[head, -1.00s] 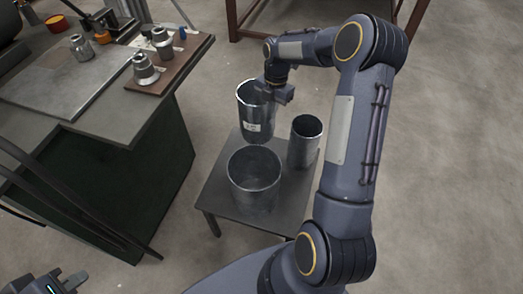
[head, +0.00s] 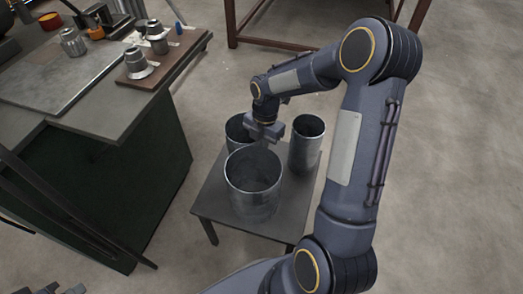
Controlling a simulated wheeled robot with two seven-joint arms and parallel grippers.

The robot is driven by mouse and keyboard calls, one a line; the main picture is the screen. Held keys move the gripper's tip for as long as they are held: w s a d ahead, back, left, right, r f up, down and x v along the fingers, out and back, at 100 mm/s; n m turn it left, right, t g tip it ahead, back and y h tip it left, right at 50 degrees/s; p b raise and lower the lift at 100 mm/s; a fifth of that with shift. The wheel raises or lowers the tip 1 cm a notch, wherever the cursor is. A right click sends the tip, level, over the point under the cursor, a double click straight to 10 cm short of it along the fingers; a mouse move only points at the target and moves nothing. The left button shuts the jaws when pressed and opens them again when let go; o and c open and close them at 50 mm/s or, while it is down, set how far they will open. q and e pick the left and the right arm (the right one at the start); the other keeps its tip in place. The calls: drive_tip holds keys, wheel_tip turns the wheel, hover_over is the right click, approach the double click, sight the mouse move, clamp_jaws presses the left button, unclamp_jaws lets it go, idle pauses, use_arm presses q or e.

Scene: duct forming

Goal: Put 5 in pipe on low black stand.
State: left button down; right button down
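The low black stand (head: 215,208) is a small dark square table in the middle of the head view. The gripper and the front pipe hide much of this pipe. It stands at the back of the stand; its base contact is hidden. A wider pipe (head: 253,205) stands upright in front, and a narrower one (head: 304,155) at the right. I cannot read which pipe is 5 in.
A workbench (head: 95,115) with a dark green side stands at the left. It holds a metal plate, a brown board (head: 160,62) with several metal fittings, and small tools. A reddish-brown frame (head: 285,43) stands at the back. The floor at the right is clear.

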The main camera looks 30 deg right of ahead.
drive_tip(key=shift+s+a+f, duration=0.1)
drive_tip(key=shift+a+f, duration=0.05)
drive_tip(key=shift+f, duration=0.25)
drive_tip(key=shift+r, duration=0.15)
drive_tip(key=c, duration=2.1)
unclamp_jaws()
drive_tip(key=shift+f, duration=0.2)
drive_tip(key=o, duration=0.4)
use_arm(q)
drive_tip(key=shift+f, duration=0.35)
use_arm(e)
drive_tip(key=shift+r, duration=0.1)
